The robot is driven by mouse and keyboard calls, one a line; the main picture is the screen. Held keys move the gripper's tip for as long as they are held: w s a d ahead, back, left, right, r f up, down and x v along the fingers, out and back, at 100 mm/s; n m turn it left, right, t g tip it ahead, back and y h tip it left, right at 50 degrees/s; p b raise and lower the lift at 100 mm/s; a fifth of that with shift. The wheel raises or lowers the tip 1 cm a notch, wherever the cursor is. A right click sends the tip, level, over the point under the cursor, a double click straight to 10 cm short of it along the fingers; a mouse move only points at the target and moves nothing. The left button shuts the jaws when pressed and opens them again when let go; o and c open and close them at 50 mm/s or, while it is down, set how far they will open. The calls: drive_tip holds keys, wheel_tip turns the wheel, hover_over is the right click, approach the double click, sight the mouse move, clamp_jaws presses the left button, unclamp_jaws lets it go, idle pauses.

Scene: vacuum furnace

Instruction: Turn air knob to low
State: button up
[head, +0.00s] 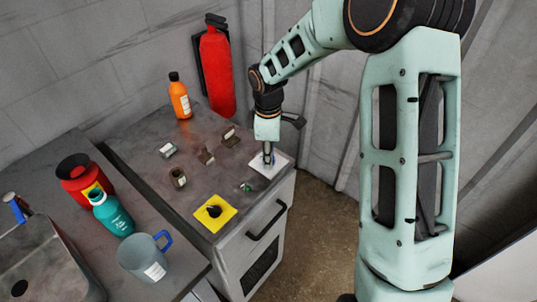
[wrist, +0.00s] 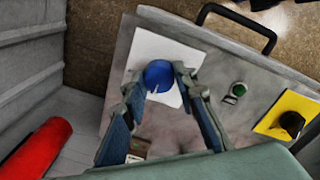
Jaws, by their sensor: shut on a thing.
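A round blue knob (wrist: 157,77) with a pale pointer mark sits on a white plate (wrist: 150,46) at the corner of the furnace top. The white plate also shows in the head view (head: 284,164), with the knob mostly hidden under my gripper. My gripper (head: 268,158) points down over it; in the wrist view its fingers (wrist: 159,80) stand on either side of the blue knob, shut on it. A black knob (wrist: 291,121) on a yellow plate (wrist: 269,126) stands apart; the yellow plate also shows in the head view (head: 204,223). No lettering is legible.
A green button (wrist: 239,90) lies between the two plates. Several small metal parts, an orange bottle (head: 180,98) and a red extinguisher (head: 217,72) are behind. A dark handle (head: 268,222) is on the front. A teal bottle (head: 113,214) and a clear mug (head: 141,260) stand on the left bench.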

drive_tip(key=o, duration=1.2)
drive_tip(key=shift+c, duration=0.2)
wheel_tip(320, 180, up, 12)
drive_tip(key=shift+s, duration=0.35)
